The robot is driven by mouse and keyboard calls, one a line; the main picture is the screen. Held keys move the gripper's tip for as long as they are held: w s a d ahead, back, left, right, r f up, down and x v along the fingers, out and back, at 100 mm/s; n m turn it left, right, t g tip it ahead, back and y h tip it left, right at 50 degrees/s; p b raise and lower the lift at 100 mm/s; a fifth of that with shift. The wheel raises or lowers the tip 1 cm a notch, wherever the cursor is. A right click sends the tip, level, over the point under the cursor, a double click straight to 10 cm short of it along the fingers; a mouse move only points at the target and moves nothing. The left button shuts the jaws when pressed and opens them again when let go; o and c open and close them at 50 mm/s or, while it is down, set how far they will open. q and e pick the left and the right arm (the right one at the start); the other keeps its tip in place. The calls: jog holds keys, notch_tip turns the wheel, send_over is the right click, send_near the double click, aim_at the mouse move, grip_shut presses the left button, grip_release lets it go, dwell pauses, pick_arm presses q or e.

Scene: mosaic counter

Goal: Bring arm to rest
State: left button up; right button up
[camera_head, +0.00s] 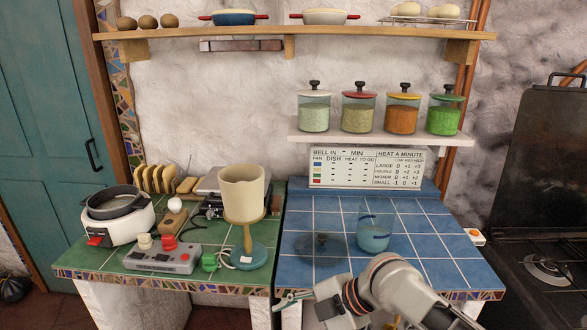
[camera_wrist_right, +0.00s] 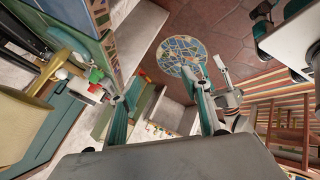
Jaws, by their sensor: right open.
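My right arm reaches in from the bottom right of the head view. Its gripper (camera_head: 288,300) is at the front edge of the counter, near the seam between the green and blue tiled parts, partly cut off by the frame. In the right wrist view the two teal fingers of the right gripper (camera_wrist_right: 165,108) stand wide apart with nothing between them. Beyond them are the floor and a round mosaic patch (camera_wrist_right: 181,58). My left gripper does not show in the head view.
A glass jar (camera_head: 374,233) and a dark-knobbed clear lid (camera_head: 320,246) stand on the blue tiles (camera_head: 430,262). A beige cup on a stand (camera_head: 242,195), a grey control box (camera_head: 162,258) and a white pot (camera_head: 122,222) crowd the green side. Several spice jars (camera_head: 359,112) line a shelf.

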jog(key=d+f+m+t, duration=0.3)
jog(key=f+m, duration=0.3)
jog(key=d+f+m+t, duration=0.3)
jog(key=f+m, duration=0.3)
jog(key=f, duration=0.1)
jog(key=s+d+f+m+t+h, duration=0.1)
jog(key=s+d+f+m+h, duration=0.2)
jog(key=s+d, duration=0.4)
jog(key=s+d+f+m+t+h, duration=0.1)
jog(key=s+d+f+m+h, duration=0.2)
jog(key=s+d+f+m, duration=0.2)
jog(key=s+d+f, duration=0.2)
jog(key=d+f, duration=0.1)
jog(key=shift+s+d, duration=0.35)
jog(key=shift+d, duration=0.05)
